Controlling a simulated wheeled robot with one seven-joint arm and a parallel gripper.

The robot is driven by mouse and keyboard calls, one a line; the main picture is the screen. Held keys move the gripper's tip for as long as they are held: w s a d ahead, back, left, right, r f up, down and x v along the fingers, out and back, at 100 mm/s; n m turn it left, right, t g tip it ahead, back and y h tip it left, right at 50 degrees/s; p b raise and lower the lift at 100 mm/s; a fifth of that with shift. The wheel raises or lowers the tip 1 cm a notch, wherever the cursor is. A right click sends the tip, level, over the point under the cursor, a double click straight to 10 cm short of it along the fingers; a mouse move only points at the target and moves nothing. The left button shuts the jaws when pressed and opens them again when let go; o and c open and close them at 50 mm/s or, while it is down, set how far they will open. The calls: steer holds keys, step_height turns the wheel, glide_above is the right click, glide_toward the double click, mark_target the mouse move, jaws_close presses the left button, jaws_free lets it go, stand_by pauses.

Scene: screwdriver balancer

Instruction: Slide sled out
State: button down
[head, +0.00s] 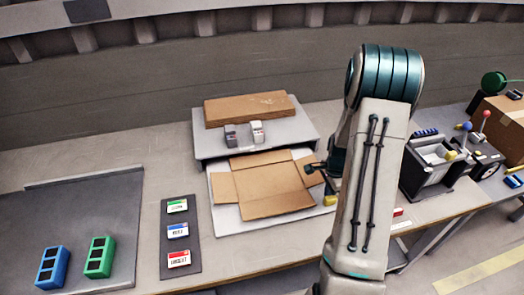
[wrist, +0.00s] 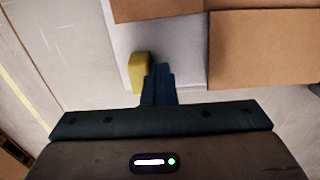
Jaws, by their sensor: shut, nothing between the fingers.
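The sled appears to be the pale flat plate (head: 226,221) in front of the grey raised platform (head: 212,147). An unfolded cardboard box (head: 268,186) lies on it. A yellow block (head: 331,200) shows at the plate's right edge. In the wrist view the plate (wrist: 180,45) lies beyond the fingers, with the yellow block (wrist: 138,73) at its edge. My gripper (wrist: 160,72) is shut and empty, its fingertips just right of the yellow block. Whether they touch it I cannot tell. My arm hides part of the plate's right side in the head view.
A cardboard piece (head: 246,109) and small grey devices (head: 245,134) sit on the platform. Left are a label board (head: 181,237), a dark mat (head: 90,215), and blue (head: 52,267) and green (head: 99,257) bins. Machinery (head: 437,160) stands right of my arm. The front table strip is clear.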

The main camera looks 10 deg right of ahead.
steer(key=shift+s+d+b, duration=0.2)
steer(key=shift+s+b, duration=0.65)
steer(key=shift+s, duration=4.55)
steer(key=shift+w, duration=0.2)
steer(key=shift+w+r, duration=0.1)
steer(key=shift+w, duration=0.5)
step_height(320, 180, up, 7)
steer(key=p, duration=0.5)
